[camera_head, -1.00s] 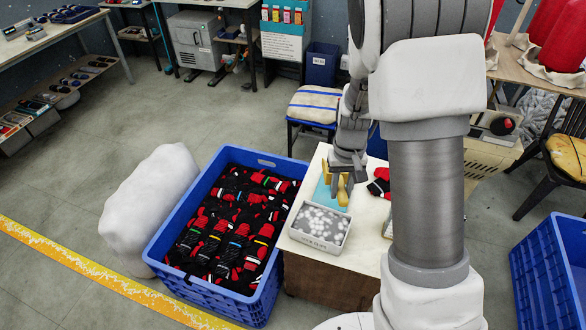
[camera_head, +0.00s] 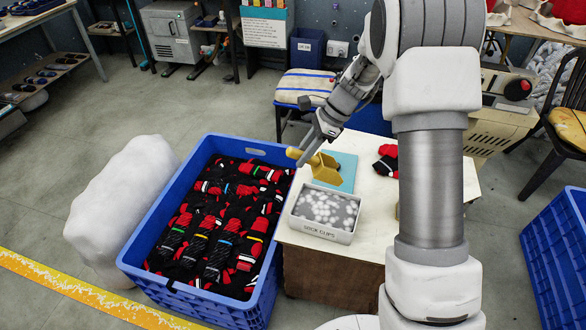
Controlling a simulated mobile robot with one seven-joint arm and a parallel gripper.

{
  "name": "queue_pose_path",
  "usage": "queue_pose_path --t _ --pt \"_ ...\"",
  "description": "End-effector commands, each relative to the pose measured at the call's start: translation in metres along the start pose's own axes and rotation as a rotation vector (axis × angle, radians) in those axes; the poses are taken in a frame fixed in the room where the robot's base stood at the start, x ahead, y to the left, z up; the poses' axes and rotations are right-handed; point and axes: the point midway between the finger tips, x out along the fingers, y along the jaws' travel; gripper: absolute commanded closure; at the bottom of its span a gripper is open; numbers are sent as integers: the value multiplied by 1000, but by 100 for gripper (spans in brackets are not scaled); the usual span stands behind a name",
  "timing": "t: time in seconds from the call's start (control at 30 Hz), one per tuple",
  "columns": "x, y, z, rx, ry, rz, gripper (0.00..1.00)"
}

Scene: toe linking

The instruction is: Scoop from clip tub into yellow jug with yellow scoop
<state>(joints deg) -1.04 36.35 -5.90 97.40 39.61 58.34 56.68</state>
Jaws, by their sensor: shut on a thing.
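The clip tub (camera_head: 318,231), a pale box labelled for sock clips, stands at the table's front left corner with many white pieces inside. The yellow jug (camera_head: 328,173) stands behind the tub on a teal mat. My gripper (camera_head: 308,149) is shut on the yellow scoop (camera_head: 295,153), which is held above the tub's back left, beside and partly in front of the jug. The scoop's end points left, toward the crate. I cannot tell whether the scoop holds any clips.
A pale table (camera_head: 374,222) carries these things, with a red and black sock bundle (camera_head: 386,163) at its back right. A blue crate (camera_head: 268,287) full of bundled socks stands to the left. A white bundle (camera_head: 118,205) lies beyond it. Another blue crate (camera_head: 556,275) is at right.

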Motion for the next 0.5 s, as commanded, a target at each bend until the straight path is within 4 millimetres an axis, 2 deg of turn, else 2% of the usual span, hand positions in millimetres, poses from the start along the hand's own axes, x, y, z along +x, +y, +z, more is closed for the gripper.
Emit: queue_pose_path --t 0.03,0.13,0.3,0.5 --pt "17 -6 -6 75 -33 -47 100" --pt "26 -19 -4 206 -90 -132 100" --pt "34 -34 0 344 -155 -234 100" --pt "33 -41 4 396 -180 -278 100"
